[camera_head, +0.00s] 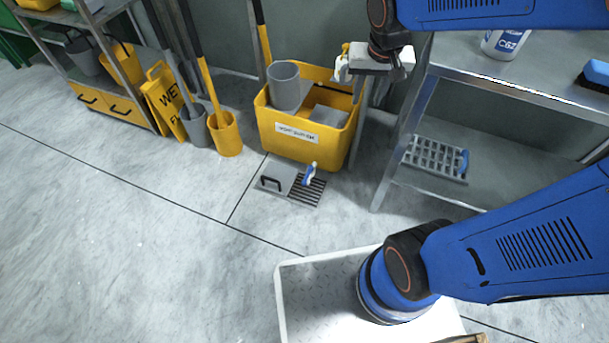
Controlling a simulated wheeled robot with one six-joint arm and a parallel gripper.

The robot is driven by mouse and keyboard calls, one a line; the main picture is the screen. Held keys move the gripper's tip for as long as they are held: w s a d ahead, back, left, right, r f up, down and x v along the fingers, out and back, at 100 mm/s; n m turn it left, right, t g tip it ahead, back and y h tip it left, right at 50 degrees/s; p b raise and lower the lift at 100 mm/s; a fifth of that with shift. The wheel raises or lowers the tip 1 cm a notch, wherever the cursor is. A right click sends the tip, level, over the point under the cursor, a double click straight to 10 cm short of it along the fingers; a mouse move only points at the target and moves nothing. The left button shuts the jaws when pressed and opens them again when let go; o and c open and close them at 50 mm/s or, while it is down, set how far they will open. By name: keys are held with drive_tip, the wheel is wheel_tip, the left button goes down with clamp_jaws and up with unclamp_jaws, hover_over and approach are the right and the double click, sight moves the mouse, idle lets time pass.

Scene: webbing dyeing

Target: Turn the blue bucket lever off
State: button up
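A small lever with a blue grip and a pale end (309,174) stands in front of the yellow bucket (342,146), above a dark floor grate (305,192). The grip slants upward to the right. Whether its base joins the bucket cannot be made out. My gripper (374,73) is above the bucket's back right corner, apart from the lever and higher up. Its fingers are small and seen from above, so their opening is unclear. Nothing is clearly seen between them.
A grey cylinder (285,86) stands in the bucket. A metal shelf unit (423,83) is close on the right, with a bottle (505,43) on top and a grey rack (434,159) below. A yellow wet-floor sign (162,101) and mop pails stand left.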

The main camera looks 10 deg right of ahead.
drive_tip(key=w+a+f+m+g, duration=0.1)
drive_tip(key=w+a+f, duration=0.3)
drive_tip(key=w+f, duration=0.35)
drive_tip(key=m+g+h, duration=0.1)
drive_tip(key=m+g, duration=0.1)
hover_over(305, 177)
drive_tip(key=w+d, duration=0.1)
wheel_tip(305, 177, down, 18)
drive_tip(key=shift+m+g, duration=0.4)
drive_tip(key=shift+m, duration=0.1)
drive_tip(key=f, duration=2)
drive_tip(key=a+f, duration=0.1)
drive_tip(key=f, duration=0.9)
drive_tip(key=shift+s+a+f, duration=0.1)
drive_tip(key=shift+s+f, duration=0.05)
drive_tip(key=shift+s, duration=0.25)
clamp_jaws()
